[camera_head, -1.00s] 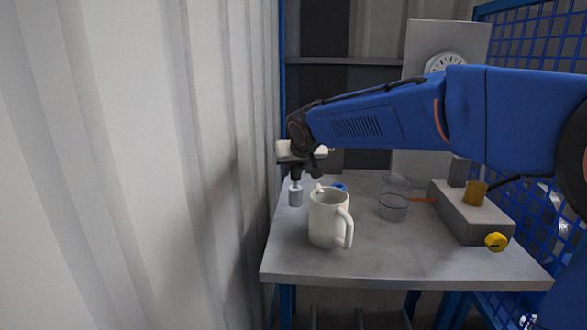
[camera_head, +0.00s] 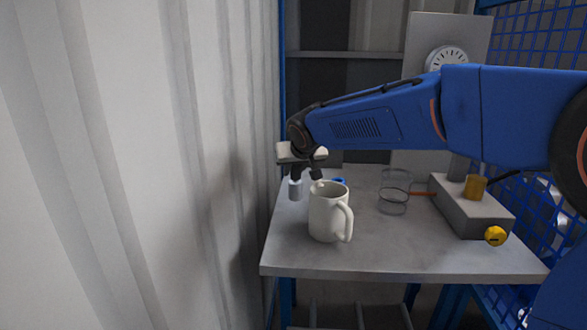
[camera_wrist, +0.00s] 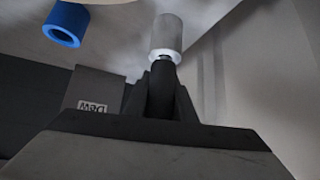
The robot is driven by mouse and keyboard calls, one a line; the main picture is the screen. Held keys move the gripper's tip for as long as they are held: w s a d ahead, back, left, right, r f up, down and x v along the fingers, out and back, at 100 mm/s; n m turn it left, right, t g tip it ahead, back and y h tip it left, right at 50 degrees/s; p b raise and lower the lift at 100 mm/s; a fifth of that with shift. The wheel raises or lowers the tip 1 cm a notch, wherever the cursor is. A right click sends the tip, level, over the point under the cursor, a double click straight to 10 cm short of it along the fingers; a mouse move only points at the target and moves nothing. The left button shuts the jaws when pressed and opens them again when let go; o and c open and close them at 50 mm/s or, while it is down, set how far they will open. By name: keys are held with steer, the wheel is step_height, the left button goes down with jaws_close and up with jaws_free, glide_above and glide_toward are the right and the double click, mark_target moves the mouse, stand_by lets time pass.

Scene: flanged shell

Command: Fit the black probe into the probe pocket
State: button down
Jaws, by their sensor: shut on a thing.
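My gripper (camera_head: 300,173) is above the back left of the grey table, pointing down. It is shut on the black probe (camera_wrist: 161,88), which shows as a dark rounded piece between the dark fingers in the wrist view. A small grey cylinder, seemingly the probe pocket (camera_head: 295,190), stands upright just under the fingers; it also shows in the wrist view (camera_wrist: 167,34). The probe's end lines up with the cylinder's pale rim. I cannot tell whether the tip is inside or just at the mouth. The fingers hide most of the probe in the head view.
A white mug (camera_head: 325,216) stands close in front of the gripper. A blue ring (camera_wrist: 66,22) lies beside the cylinder. A corrugated wall (camera_head: 150,170) bounds the left.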

steer(key=shift+f, duration=0.3)
steer(key=c, duration=1.4)
jaws_free()
steer(key=shift+s, duration=0.1)
steer(key=v, duration=1.7)
steer(key=shift+s+d, duration=0.15)
